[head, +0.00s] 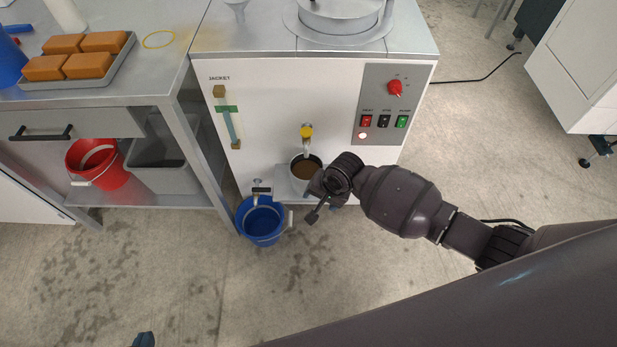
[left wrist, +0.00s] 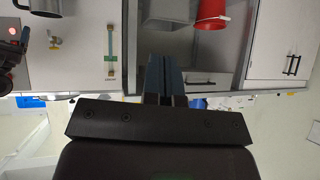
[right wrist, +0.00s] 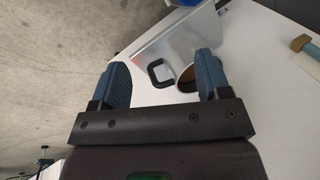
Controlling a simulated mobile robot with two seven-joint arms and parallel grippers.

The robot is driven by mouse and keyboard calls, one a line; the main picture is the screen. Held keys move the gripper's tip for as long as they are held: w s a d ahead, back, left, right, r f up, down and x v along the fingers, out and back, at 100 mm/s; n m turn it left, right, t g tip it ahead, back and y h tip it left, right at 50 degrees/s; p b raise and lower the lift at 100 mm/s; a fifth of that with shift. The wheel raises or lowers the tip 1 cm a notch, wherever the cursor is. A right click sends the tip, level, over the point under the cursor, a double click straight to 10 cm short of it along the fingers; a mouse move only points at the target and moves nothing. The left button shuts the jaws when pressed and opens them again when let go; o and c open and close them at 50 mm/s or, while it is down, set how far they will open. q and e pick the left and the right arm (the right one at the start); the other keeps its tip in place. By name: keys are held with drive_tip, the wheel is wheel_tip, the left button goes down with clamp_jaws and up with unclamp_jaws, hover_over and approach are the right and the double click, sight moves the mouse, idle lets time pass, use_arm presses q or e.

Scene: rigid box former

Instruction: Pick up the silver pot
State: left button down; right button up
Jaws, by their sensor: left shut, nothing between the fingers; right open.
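The silver pot (head: 306,168) stands under the yellow-topped tap on the front of the white machine, with brown content inside. In the right wrist view, its brown inside (right wrist: 186,76) and dark loop handle (right wrist: 160,70) show between the fingers; the right finger hides part of the pot. My right gripper (head: 322,200) is at the pot's right side in the head view. Its fingers (right wrist: 163,80) are spread on either side of the handle, with no grip visible. My left gripper (head: 143,340) shows only as a tip at the bottom edge; its fingers (left wrist: 166,78) are together and empty.
The pot rests on a small metal shelf (head: 283,184). A blue bucket (head: 262,222) stands below left under another tap. The white machine (head: 280,90) rises behind. A red bucket (head: 97,165) sits under the left bench. The floor in front is clear.

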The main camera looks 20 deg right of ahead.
drive_tip(key=w+d+r+m+g+h+b, duration=0.2)
drive_tip(key=w+d+m, duration=0.25)
drive_tip(key=w, duration=0.55)
drive_tip(key=shift+m+h, duration=0.25)
drive_tip(key=shift+h, duration=0.05)
drive_tip(key=f+b, duration=0.1)
drive_tip(key=f, duration=0.2)
drive_tip(key=f+b, duration=0.2)
drive_tip(key=f, duration=0.2)
drive_tip(key=f+b, duration=0.1)
drive_tip(key=f, duration=0.2)
drive_tip(key=shift+w+a+f+b, duration=0.3)
drive_tip(key=shift+f+b, duration=0.05)
drive_tip(key=shift+b, duration=0.05)
drive_tip(key=shift+w+r, duration=0.1)
drive_tip(key=shift+r, duration=0.15)
drive_tip(key=c, duration=0.4)
use_arm(q)
drive_tip(key=shift+m, duration=0.6)
drive_tip(key=f, duration=0.4)
drive_tip(key=shift+w+d, duration=0.15)
drive_tip(key=shift+d, duration=0.15)
use_arm(e)
clamp_jaws()
drive_tip(key=shift+f, duration=0.1)
use_arm(q)
drive_tip(key=shift+f, duration=0.1)
